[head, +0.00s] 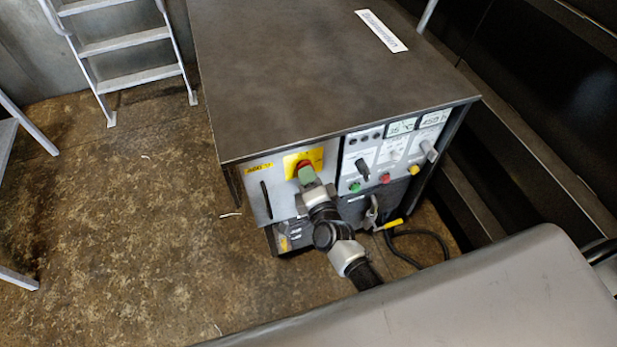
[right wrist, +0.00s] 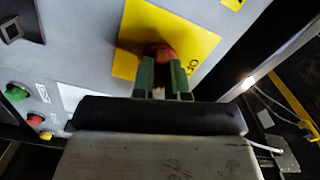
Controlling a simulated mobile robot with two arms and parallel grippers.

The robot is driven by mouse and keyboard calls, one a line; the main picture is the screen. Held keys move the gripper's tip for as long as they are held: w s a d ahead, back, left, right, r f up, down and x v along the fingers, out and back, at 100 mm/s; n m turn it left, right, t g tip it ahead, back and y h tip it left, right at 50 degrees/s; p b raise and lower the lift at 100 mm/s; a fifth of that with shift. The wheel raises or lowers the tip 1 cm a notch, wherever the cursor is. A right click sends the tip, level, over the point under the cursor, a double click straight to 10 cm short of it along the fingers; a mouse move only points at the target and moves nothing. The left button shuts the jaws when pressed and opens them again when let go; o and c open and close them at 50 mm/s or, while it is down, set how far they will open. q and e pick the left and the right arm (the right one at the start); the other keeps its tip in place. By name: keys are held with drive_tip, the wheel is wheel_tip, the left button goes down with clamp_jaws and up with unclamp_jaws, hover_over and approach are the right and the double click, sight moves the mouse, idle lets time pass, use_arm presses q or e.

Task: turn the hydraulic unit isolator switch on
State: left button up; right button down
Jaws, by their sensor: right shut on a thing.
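The isolator switch is a red knob (head: 304,168) on a yellow plate (head: 296,160) at the upper left of the hydraulic unit's front panel. In the right wrist view the red knob (right wrist: 160,52) sits between the green fingers of my right gripper (right wrist: 161,72), in front of the yellow plate (right wrist: 130,66). My right gripper (head: 306,176) is shut on the knob. The fingers hide part of it, and I cannot tell which position it points to. My left gripper is not in view.
The hydraulic unit (head: 320,80) has a dark flat top. Its front carries a black lever (head: 362,168), a green button (head: 355,187) and a red button (head: 384,178). A black cable (head: 425,233) hangs at the lower right. Metal steps (head: 125,45) stand at the left, with clear floor between.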

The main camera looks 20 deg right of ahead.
drive_tip(key=shift+m+b, duration=0.35)
drive_tip(key=shift+m, duration=1.25)
drive_tip(key=c, duration=1.1)
unclamp_jaws()
drive_tip(key=shift+c, duration=0.2)
drive_tip(key=s, duration=1.1)
drive_tip(key=shift+d+b, duration=0.2)
drive_tip(key=shift+b, duration=0.15)
drive_tip(key=shift+w, duration=0.1)
